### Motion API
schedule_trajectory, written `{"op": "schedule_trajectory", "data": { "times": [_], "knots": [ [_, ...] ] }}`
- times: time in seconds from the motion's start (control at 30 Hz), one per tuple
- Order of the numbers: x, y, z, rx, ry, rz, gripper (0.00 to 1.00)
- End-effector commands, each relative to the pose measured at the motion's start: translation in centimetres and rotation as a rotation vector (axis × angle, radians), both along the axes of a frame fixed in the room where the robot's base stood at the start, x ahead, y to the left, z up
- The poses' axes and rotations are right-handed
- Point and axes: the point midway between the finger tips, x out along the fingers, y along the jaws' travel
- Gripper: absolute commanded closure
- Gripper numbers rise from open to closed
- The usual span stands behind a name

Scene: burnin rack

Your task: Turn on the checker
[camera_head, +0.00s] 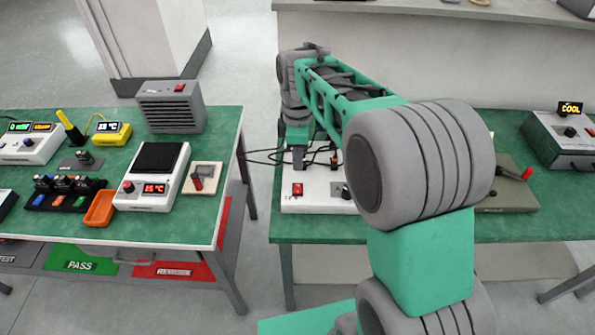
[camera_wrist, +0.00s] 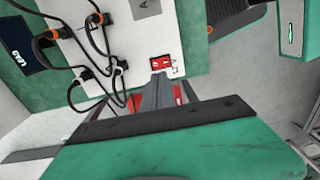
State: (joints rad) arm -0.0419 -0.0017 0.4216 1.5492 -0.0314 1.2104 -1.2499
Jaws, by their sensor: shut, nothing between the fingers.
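A white box (camera_head: 318,203), which looks like the checker, sits on the right green table. A red switch (camera_head: 298,189) is at the left of its top. In the wrist view the white box (camera_wrist: 120,40) has the red switch (camera_wrist: 161,63) near its edge. My gripper (camera_head: 299,165) is above the box, just behind the switch in the head view. In the wrist view the shut, empty fingertips (camera_wrist: 159,78) are close to the switch. I cannot tell whether they touch it, or which way the switch is set. My arm hides the box's right part in the head view.
Black cables (camera_wrist: 88,55) with orange-ringed plugs run over the box near my gripper. A grey unit with a red lever (camera_head: 510,195) and a grey box with a lit display (camera_head: 560,145) stand to the right. The left table (camera_head: 215,140) holds several devices.

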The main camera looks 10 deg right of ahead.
Motion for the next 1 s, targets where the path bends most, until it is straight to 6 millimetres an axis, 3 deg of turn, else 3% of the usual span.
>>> {"op": "schedule_trajectory", "data": {
  "times": [0.1, 0.3, 0.73, 0.87, 1.0],
  "knots": [
    [0.2, -0.1, 2.8, 0.001, -0.005, -0.001, 1.00],
    [0.3, -0.1, 5.7, 0.000, -0.003, -0.001, 1.00],
    [-0.1, -0.2, 6.4, 0.000, -0.009, -0.026, 1.00],
    [-2.7, -0.5, 6.6, 0.002, -0.059, -0.235, 1.00],
    [-8.0, -1.2, 5.7, 0.036, -0.158, -0.657, 1.00]
  ]
}}
